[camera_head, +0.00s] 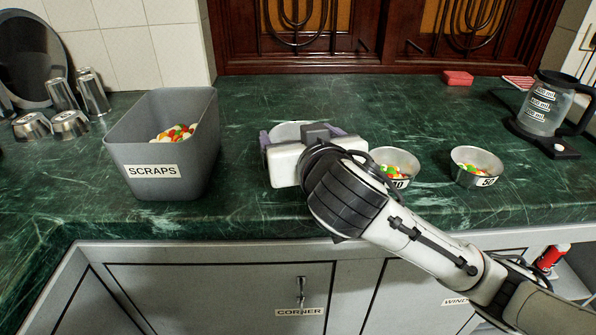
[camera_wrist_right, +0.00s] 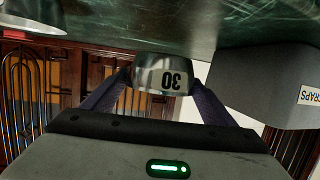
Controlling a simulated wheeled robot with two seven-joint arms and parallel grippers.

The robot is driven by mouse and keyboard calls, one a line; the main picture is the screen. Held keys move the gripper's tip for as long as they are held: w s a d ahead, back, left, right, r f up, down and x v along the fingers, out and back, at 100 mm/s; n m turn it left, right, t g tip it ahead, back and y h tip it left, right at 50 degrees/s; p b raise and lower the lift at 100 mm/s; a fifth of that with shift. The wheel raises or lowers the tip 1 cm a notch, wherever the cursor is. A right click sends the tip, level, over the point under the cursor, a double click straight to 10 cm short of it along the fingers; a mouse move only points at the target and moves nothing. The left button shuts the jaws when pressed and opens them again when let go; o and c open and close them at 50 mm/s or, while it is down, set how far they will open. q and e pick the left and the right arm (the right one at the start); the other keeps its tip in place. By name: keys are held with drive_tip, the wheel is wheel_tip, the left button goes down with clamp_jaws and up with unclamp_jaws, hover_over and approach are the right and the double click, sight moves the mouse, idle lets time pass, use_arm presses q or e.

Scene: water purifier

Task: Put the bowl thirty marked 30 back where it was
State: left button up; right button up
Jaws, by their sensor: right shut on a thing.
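The metal bowl marked 30 (camera_wrist_right: 162,78) sits between the two purple fingers of my right gripper (camera_wrist_right: 160,88), which is shut on it. Its label appears upside down in the right wrist view. In the head view my right gripper (camera_head: 306,140) is over the counter, right of the scraps bin, and only part of the bowl's rim (camera_head: 285,130) shows behind it. I cannot tell whether the bowl touches the counter. My left gripper is not in view.
The grey SCRAPS bin (camera_head: 160,145) holds colourful pieces. Two filled metal bowls, one at centre right (camera_head: 397,160) and one marked 50 (camera_head: 477,165), stand to the right on the green counter (camera_head: 250,215). A jug (camera_head: 545,105) stands far right; upturned metal cups (camera_head: 70,123) are far left.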

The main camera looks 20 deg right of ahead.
drive_tip(key=shift+f, duration=0.8)
wheel_tip(320, 180, down, 3)
drive_tip(key=shift+f+b, duration=0.2)
drive_tip(key=shift+b, duration=0.4)
drive_tip(key=shift+f, duration=0.15)
drive_tip(key=o, duration=1)
drive_tip(key=shift+o, duration=0.2)
